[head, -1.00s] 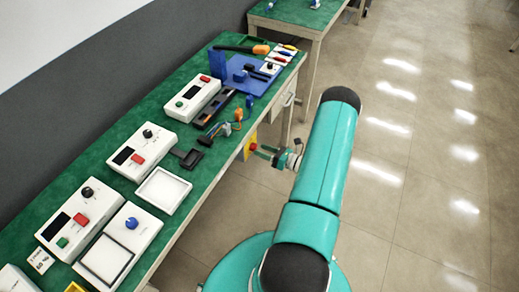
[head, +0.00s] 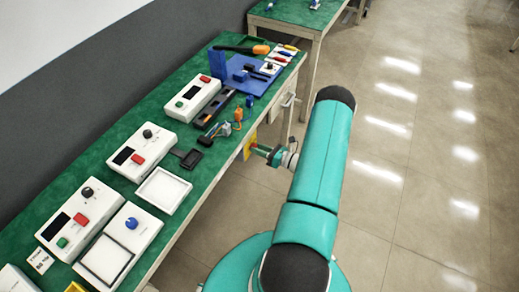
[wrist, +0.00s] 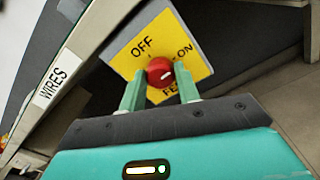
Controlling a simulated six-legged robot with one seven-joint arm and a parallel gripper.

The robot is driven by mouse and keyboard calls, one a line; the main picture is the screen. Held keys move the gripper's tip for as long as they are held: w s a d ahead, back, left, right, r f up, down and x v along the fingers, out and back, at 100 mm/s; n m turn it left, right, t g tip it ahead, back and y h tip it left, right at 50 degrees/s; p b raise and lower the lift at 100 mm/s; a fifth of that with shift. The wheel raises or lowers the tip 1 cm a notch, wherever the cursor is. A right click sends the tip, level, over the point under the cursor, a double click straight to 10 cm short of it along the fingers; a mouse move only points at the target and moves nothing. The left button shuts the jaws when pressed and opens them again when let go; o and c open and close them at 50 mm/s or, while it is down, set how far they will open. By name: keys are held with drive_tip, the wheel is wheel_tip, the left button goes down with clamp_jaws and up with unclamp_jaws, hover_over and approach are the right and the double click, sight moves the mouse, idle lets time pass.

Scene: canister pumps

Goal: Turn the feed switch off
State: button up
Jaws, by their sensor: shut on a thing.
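The feed switch is a red round knob (wrist: 160,72) on a yellow panel (wrist: 138,50) marked OFF, ON and partly hidden lettering below. A pale line on the knob's face lies toward its right side, nearer ON than OFF. My gripper (wrist: 159,79) has one finger on each side of the knob and is shut on it. In the head view, the yellow panel (head: 249,145) is on the bench's front side, and my gripper (head: 259,149) is up against it. The knob's lower part is hidden between the fingers.
The green bench (head: 110,177) carries several white control boxes, trays and tools. A WIRES label (wrist: 54,81) is on the bench's edge, left of the panel. A second table (head: 300,15) stands farther back. The floor (head: 420,190) to the right is clear.

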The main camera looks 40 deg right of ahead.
drive_tip(key=shift+n, duration=0.4)
drive_tip(key=n, duration=1.6)
drive_tip(key=shift+s+a+n, duration=0.1)
drive_tip(key=shift+n, duration=0.2)
drive_tip(key=shift+h, duration=0.3)
drive_tip(key=o, duration=1)
drive_tip(key=v, duration=1.3)
drive_tip(key=shift+s, duration=0.35)
